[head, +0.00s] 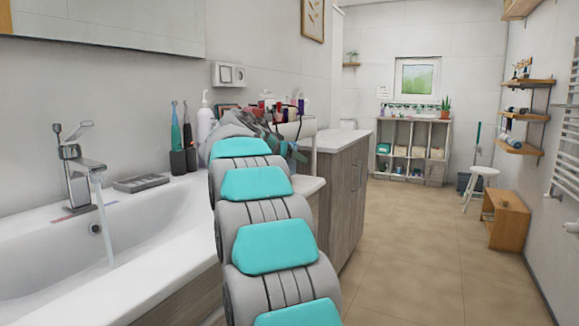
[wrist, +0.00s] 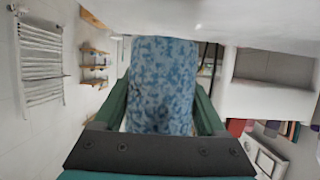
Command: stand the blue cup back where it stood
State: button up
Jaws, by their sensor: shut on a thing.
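The blue cup (wrist: 163,70), mottled in light and dark blue, fills the middle of the wrist view. My gripper (wrist: 163,100) is shut on it, with one green finger along each side. The cup's far end reaches close to a white surface (wrist: 240,25) at the top of the wrist view; I cannot tell whether they touch. In the head view my arm reaches away past the sink, and its far end is partly hidden among things at the cart. I cannot make out the cup clearly there.
Several small coloured bottles (head: 275,108) stand beyond my arm. A white pump bottle (head: 205,122) and toothbrush holders (head: 183,160) stand left of it. The sink (head: 135,240) has its tap running. A wooden cabinet (head: 342,190) stands to the right; the floor (head: 420,250) beyond is clear.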

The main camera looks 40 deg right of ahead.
jog(key=shift+f, duration=1.2)
jog(key=shift+f, duration=0.15)
jog(key=o, duration=1.4)
jog(key=shift+o, duration=0.2)
jog(key=shift+r, duration=0.3)
jog(key=shift+s+a, duration=0.15)
jog(key=shift+a, duration=0.25)
jog(key=b+v, duration=0.1)
jog(key=v, duration=1)
jog(key=shift+s+b, duration=0.1)
jog(key=shift+b, duration=0.2)
